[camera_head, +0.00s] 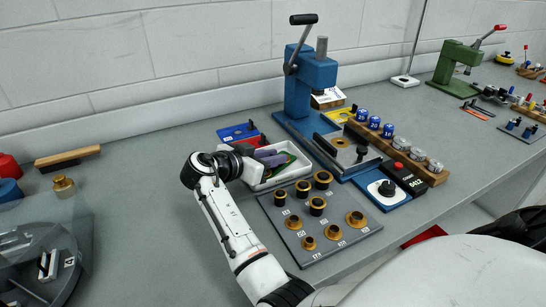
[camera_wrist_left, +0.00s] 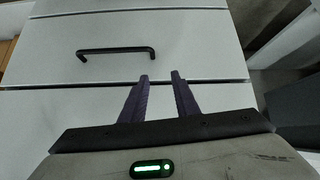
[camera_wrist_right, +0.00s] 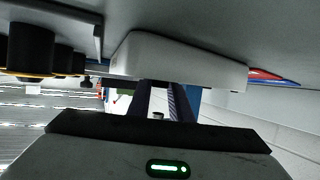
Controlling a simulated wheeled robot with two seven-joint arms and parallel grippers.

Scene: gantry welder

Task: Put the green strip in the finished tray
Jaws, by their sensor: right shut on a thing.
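My right gripper (camera_head: 272,158) reaches into a white tray (camera_head: 262,184) at the middle of the bench, its purple fingers low between the walls. The green strip (camera_head: 294,158) shows in the tray at the fingertips, and the fingers are shut on it; the grip itself is partly hidden. In the right wrist view the tray's white wall (camera_wrist_right: 180,58) hides the tips of the fingers (camera_wrist_right: 162,90). No label on the tray can be read. My left gripper (camera_wrist_left: 161,76) is open and empty, in front of a white drawer front.
A grey plate (camera_head: 335,248) with several brass rings lies in front of the tray. A blue lever press (camera_head: 298,90) stands behind, right of the tray. A black drawer handle (camera_wrist_left: 116,51) is beyond my left fingers.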

